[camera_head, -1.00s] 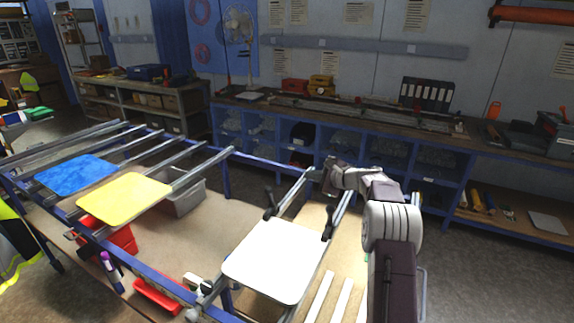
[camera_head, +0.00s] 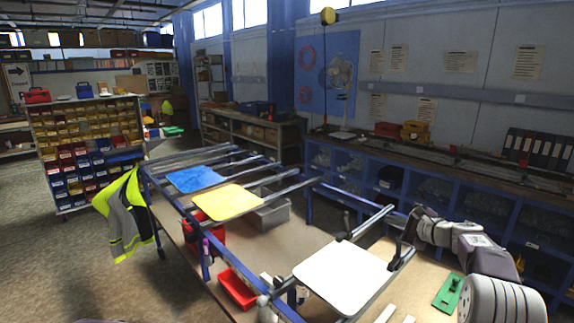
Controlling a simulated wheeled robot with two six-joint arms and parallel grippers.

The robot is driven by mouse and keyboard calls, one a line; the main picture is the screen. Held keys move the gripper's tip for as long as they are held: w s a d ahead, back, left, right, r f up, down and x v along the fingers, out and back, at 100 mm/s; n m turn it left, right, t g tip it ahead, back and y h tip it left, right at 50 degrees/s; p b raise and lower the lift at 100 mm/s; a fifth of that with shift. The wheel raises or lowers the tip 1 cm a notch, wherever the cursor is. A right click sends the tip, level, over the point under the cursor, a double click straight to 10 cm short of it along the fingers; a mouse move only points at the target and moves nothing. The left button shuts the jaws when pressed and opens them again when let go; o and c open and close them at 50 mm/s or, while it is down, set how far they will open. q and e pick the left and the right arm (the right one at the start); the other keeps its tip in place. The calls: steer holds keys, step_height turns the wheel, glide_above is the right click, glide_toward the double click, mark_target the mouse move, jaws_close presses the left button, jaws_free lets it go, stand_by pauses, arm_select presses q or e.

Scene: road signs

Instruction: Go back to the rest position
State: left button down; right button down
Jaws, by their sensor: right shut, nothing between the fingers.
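My right arm comes in from the right edge. Its gripper (camera_head: 410,222) is shut and empty, just beyond the white sign plate and beside a dark clamp on the rail; whether it touches the rail I cannot tell. The white plate (camera_head: 342,277) lies on the near end of the metal rail frame. A yellow plate (camera_head: 228,202) and a blue plate (camera_head: 194,179) lie farther left on the same frame. My left gripper is not in view.
A workbench (camera_head: 470,183) with blue shelving runs along the back wall. A hi-vis jacket (camera_head: 124,216) hangs at the frame's left end. A parts rack (camera_head: 88,150) stands at the left. Red bins (camera_head: 237,288) sit under the rails. Open floor (camera_head: 70,265) lies at the lower left.

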steer(key=a+r+n+y, duration=0.1)
steer(key=a+r, duration=0.1)
steer(key=a, duration=0.4)
steer(key=s+a+f+n+g, duration=0.2)
steer(key=s+a+n+g, duration=0.1)
steer(key=s+a, duration=0.35)
steer(key=s+a+f+n+g, duration=0.2)
steer(key=s+a+f+n, duration=0.1)
steer(key=s+a, duration=0.3)
steer(key=s+a+f+n+g+h, duration=0.2)
steer(key=s+a+f+n+g, duration=0.15)
steer(key=s+f, duration=0.6)
steer(key=s+d+f+n+g+h, duration=0.1)
steer(key=s+d+f+n, duration=0.1)
steer(key=s, duration=0.4)
steer(key=s+d+f+n+g+h, duration=0.1)
steer(key=s+d+f+n, duration=0.1)
steer(key=s+n, duration=0.3)
steer(key=s+d+f+n+g+h, duration=0.1)
steer(key=s+d+f+n, duration=0.2)
steer(key=s, duration=0.4)
steer(key=shift+f+n+h, duration=0.3)
steer(key=shift+f+n, duration=0.05)
steer(key=shift+f, duration=0.15)
steer(key=shift+s+g, duration=0.15)
steer(key=shift+g, duration=0.1)
